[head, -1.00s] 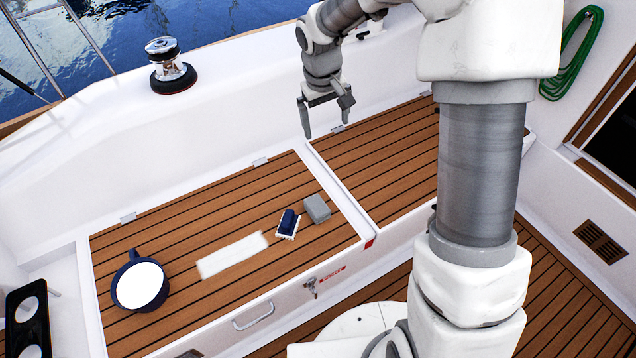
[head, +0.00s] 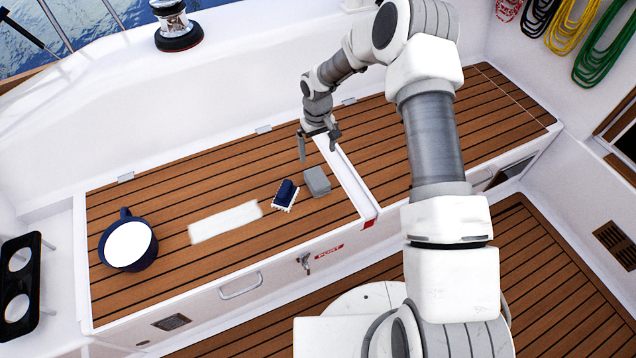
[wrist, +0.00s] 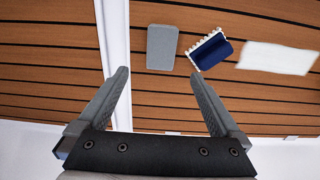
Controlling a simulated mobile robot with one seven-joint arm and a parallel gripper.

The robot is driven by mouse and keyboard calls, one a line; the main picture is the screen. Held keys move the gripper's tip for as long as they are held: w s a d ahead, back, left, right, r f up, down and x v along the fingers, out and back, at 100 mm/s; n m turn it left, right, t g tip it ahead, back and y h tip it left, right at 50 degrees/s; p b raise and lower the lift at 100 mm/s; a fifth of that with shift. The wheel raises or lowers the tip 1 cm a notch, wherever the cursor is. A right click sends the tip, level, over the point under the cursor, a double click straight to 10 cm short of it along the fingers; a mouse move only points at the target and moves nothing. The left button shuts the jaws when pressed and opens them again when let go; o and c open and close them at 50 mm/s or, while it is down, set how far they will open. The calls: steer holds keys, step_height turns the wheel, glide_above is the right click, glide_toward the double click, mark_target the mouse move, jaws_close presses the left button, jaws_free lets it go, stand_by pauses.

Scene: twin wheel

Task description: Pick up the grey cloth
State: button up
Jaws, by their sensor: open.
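The grey cloth (head: 317,181) appears as a small, compact grey rectangle with rounded corners, like a folded pad. It lies on the slatted wooden seat, near the white divider. In the wrist view the grey cloth (wrist: 162,47) lies beyond my fingertips, roughly between their lines. My gripper (head: 319,156) is open and empty, above the seat on the far side of the cloth, not touching it. Both fingers of my gripper (wrist: 156,74) show apart in the wrist view. Nothing hides the cloth.
A blue-handled brush with white bristles (head: 285,194) lies just left of the cloth. A white patch (head: 225,222) lies farther left, then a dark blue bucket (head: 129,243). The raised white divider (head: 345,180) runs close to the cloth's right. A winch (head: 175,28) stands behind.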

mark_target(317, 178)
step_height(317, 178, down, 10)
steer(key=shift+r+b, duration=0.25)
steer(key=shift+b, duration=0.85)
step_height(317, 178, down, 5)
steer(key=shift+s+a+f+b, duration=0.1)
steer(key=shift+s+b, duration=0.05)
steer(key=shift+b, duration=0.8)
steer(key=shift+c, duration=0.2)
steer(key=c, duration=1.2)
steer(key=shift+c, duration=0.2)
steer(key=shift+r, duration=0.55)
steer(key=r, duration=0.1)
steer(key=r+p, duration=0.2)
steer(key=r, duration=0.1)
steer(key=shift+s+d, duration=0.2)
steer(key=shift+d, duration=0.15)
steer(key=s+d+r+p, duration=0.3)
steer(key=s+d+r, duration=0.3)
steer(key=s+d, duration=0.1)
steer(key=shift+d, duration=0.8)
